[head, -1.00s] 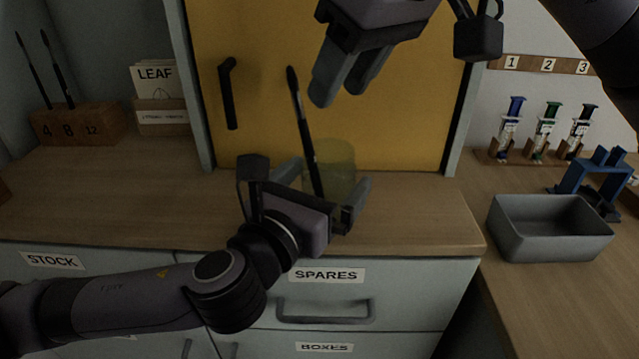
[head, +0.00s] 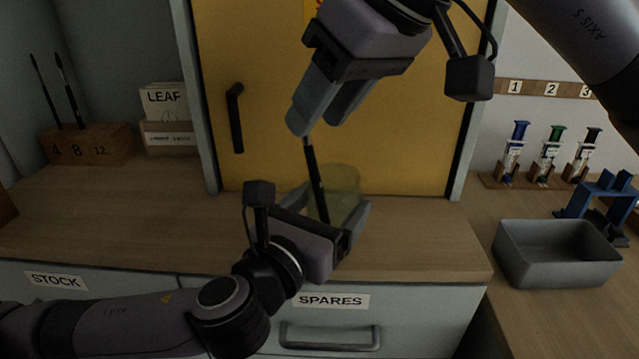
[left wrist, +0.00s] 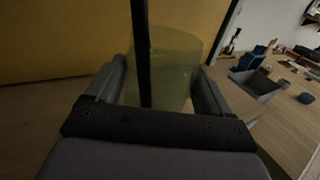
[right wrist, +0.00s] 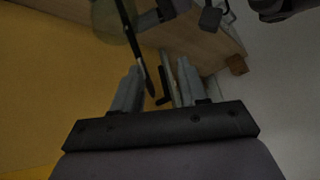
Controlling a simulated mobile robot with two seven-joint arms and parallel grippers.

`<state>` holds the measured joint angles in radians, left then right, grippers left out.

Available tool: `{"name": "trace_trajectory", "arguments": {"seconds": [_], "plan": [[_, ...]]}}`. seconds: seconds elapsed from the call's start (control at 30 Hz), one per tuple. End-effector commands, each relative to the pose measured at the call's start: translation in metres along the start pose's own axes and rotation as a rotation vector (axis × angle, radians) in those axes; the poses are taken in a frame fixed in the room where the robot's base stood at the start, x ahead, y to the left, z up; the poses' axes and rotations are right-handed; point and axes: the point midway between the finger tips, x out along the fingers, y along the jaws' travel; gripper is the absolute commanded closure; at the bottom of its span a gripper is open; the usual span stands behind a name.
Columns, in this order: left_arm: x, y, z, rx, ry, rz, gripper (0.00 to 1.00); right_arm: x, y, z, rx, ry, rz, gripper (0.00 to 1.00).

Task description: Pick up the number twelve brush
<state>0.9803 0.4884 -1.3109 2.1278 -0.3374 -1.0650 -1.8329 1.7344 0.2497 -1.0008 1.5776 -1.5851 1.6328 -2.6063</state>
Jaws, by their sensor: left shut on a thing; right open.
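A dark, thin brush (head: 317,182) leans in a yellowish translucent jar (head: 346,186) on the counter. My left gripper (head: 330,206) is shut on the jar, with a finger on either side; jar (left wrist: 175,75) and brush (left wrist: 143,45) also show in the left wrist view. My right gripper (head: 320,118) is open above the jar and hides the brush's upper end in the head view. In the right wrist view the brush (right wrist: 131,38) reaches its tip between the open fingers, apparently touching neither. I see no number on the brush.
A wooden block (head: 88,146) marked 4, 8, 12 holds two brushes; none shows at 12. A leaf box (head: 168,138) stands beside it. The yellow door (head: 270,100) is close behind the jar. A grey bin (head: 555,262) and capped syringes (head: 549,150) stand right.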

Motion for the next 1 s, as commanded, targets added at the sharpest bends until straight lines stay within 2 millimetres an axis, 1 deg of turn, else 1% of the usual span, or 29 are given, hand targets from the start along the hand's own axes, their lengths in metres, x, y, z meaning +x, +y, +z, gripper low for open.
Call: {"name": "trace_trajectory", "arguments": {"seconds": [0.03, 0.13, 0.2, 0.27, 0.3, 0.4, 0.5, 0.6, 0.73, 0.87, 1.0], "plan": [[0.0, 0.0, -0.001, 0.0, 0.002, 0.001, 0.58, 0.001, -0.014, -0.002, -0.001, 0.023, -0.062, 0.57], [0.0, 0.0, -0.001, 0.0, 0.002, 0.001, 0.58, -0.001, -0.047, -0.007, 0.01, 0.074, -0.214, 0.57], [0.0, 0.0, -0.001, 0.0, 0.002, 0.001, 0.58, -0.005, -0.07, -0.009, 0.028, 0.105, -0.325, 0.57], [0.0, 0.0, -0.001, 0.0, 0.002, 0.001, 0.58, -0.011, -0.089, -0.011, 0.05, 0.13, -0.421, 0.57], [0.0, 0.0, -0.001, 0.0, 0.002, 0.001, 0.58, -0.015, -0.101, -0.012, 0.068, 0.144, -0.485, 0.57], [0.0, 0.0, -0.001, 0.0, 0.002, 0.001, 0.58, -0.029, -0.128, -0.015, 0.123, 0.174, -0.641, 0.57], [0.0, 0.0, -0.001, 0.0, 0.002, 0.001, 0.58, -0.046, -0.152, -0.018, 0.194, 0.196, -0.795, 0.57], [0.0, 0.0, -0.001, 0.0, 0.002, 0.001, 0.58, -0.065, -0.171, -0.022, 0.281, 0.212, -0.943, 0.57], [0.0, 0.0, -0.001, 0.0, 0.002, 0.001, 0.58, -0.089, -0.187, -0.029, 0.417, 0.223, -1.124, 0.57], [0.0, 0.0, -0.001, 0.0, 0.002, 0.001, 0.58, -0.113, -0.194, -0.039, 0.58, 0.227, -1.288, 0.57], [0.0, 0.0, -0.001, 0.0, 0.003, 0.001, 0.58, -0.132, -0.191, -0.051, 0.782, 0.227, -1.439, 0.57]]}}
